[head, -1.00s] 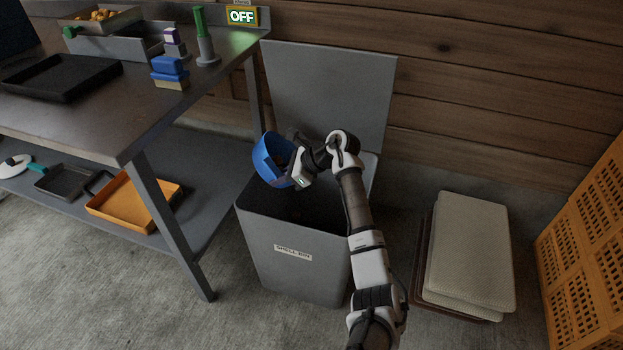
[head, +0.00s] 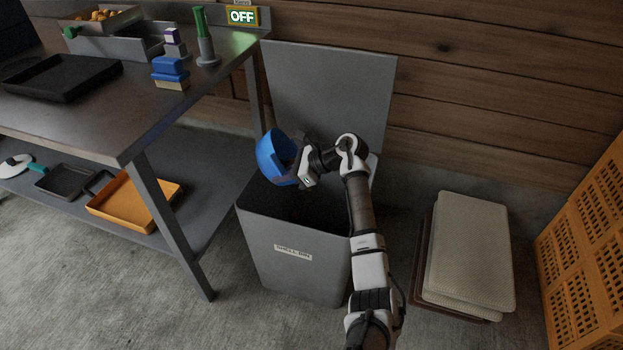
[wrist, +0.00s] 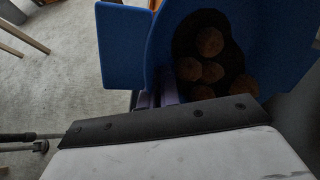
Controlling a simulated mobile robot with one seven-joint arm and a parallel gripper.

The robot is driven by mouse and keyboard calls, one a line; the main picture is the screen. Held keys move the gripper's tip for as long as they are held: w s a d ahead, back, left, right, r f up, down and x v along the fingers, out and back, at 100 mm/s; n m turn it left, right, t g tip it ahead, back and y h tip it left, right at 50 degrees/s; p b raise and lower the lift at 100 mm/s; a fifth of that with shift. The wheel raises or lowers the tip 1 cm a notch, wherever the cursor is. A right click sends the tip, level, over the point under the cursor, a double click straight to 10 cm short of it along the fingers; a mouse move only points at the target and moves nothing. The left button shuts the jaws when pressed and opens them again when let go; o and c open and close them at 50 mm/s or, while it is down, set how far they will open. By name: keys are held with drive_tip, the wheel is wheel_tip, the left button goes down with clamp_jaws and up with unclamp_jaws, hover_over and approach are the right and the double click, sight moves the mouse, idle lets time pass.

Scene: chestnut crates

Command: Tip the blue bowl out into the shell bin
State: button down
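The blue bowl (head: 267,157) is held in the air over the open grey shell bin (head: 280,265), near the bin's back left. The bowl is tilted on its side, its opening turned toward the right and my gripper (head: 292,172). My gripper is shut on the bowl's edge; the fingertips are mostly hidden. In the wrist view the bowl (wrist: 160,25) fills the top, with several round brown pieces (wrist: 210,42) and a dark patch inside it. The bin's lid (head: 330,95) stands open against the wall. The bin's inside is dark and its contents cannot be made out.
A metal workbench (head: 150,120) with trays and small tools stands left of the bin. An orange tray (head: 130,205) lies on its lower shelf. Stacked beige mats or sacks (head: 470,250) lie right of the bin. Orange crates (head: 590,250) stand at the far right.

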drive_tip(key=shift+d+r+y, duration=0.25)
drive_tip(key=shift+y, duration=0.15)
drive_tip(key=shift+w+d+r+y+b, duration=0.1)
drive_tip(key=shift+d+r+y+b, duration=0.35)
drive_tip(key=shift+y+b, duration=0.5)
idle(0.6)
drive_tip(key=shift+w+d+r+m+y+b, duration=0.15)
drive_tip(key=shift+d+y+b, duration=0.25)
drive_tip(key=shift+d+b, duration=0.3)
drive_tip(key=shift+s+d+r+m+y+b, duration=0.15)
drive_tip(key=shift+d+y+b, duration=0.25)
drive_tip(key=shift+b, duration=0.35)
drive_tip(key=shift+w+d+r+y+b, duration=0.15)
drive_tip(key=shift+d+y+b, duration=0.35)
drive_tip(key=shift+b, duration=0.5)
